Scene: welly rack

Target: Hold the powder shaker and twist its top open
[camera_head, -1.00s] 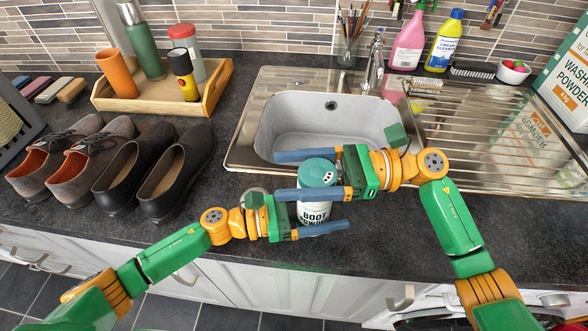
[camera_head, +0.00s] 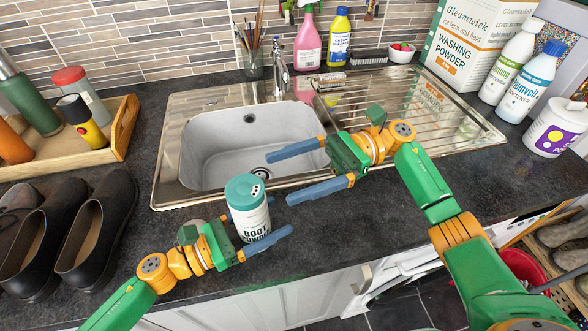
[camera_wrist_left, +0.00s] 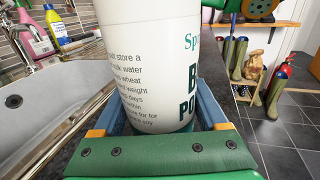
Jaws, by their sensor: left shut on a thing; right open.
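The powder shaker (camera_head: 249,224) is a white tub lettered "BOOT POWDER" with a teal top (camera_head: 246,190). It stands nearly upright near the counter's front edge, before the sink. My left gripper (camera_head: 275,218) is shut around its body from the left; the far finger is mostly hidden. In the left wrist view the tub (camera_wrist_left: 150,65) fills the space between the blue fingers. The top sits on the tub; I cannot tell whether it has turned. My right gripper (camera_head: 280,178) is open and empty, right of the top and apart from it.
The sink (camera_head: 250,140) lies behind the shaker. A wooden tray (camera_head: 122,135) with bottles and dark shoes (camera_head: 95,235) are at left. A washing powder box (camera_head: 470,45) and white bottles (camera_head: 525,85) stand at right. Counter right of the shaker is clear.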

